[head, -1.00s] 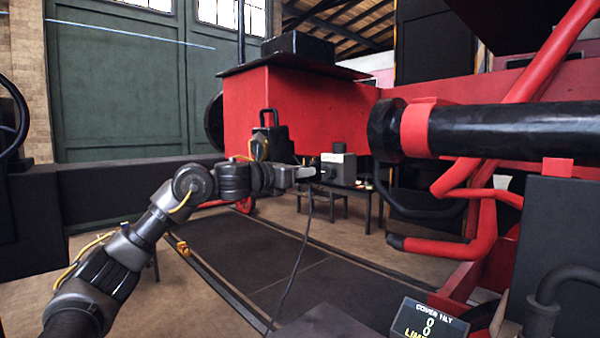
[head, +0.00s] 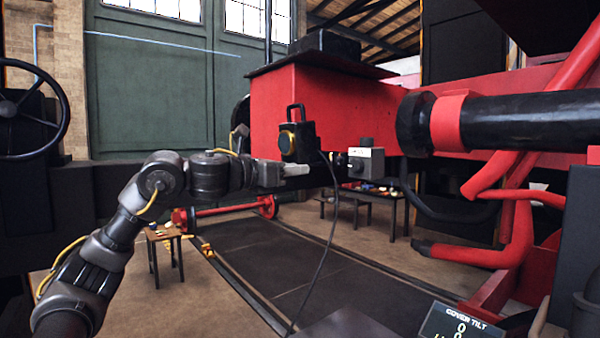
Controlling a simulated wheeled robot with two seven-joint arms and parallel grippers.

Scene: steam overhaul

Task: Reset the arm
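My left arm comes in from the lower left. Its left gripper (head: 297,169) points right, in front of the dark beam. The light grey fingers are seen from the side, so any gap between them cannot be made out. Nothing is visible in them. A grey box with a dark knob (head: 366,163) is to the right of the fingertips, with a visible gap in the picture. A black handled device (head: 297,137) with a hanging cable shows just above the fingers. I cannot tell whether it touches the gripper. My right gripper is out of view.
A black cylinder with a red band (head: 510,122) and red pipes (head: 522,200) fill the right side. A display reading "COVER TILT" (head: 460,325) is at the lower right. A handwheel (head: 62,110) is at left. A small stool (head: 163,236) and a low table (head: 375,194) stand behind.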

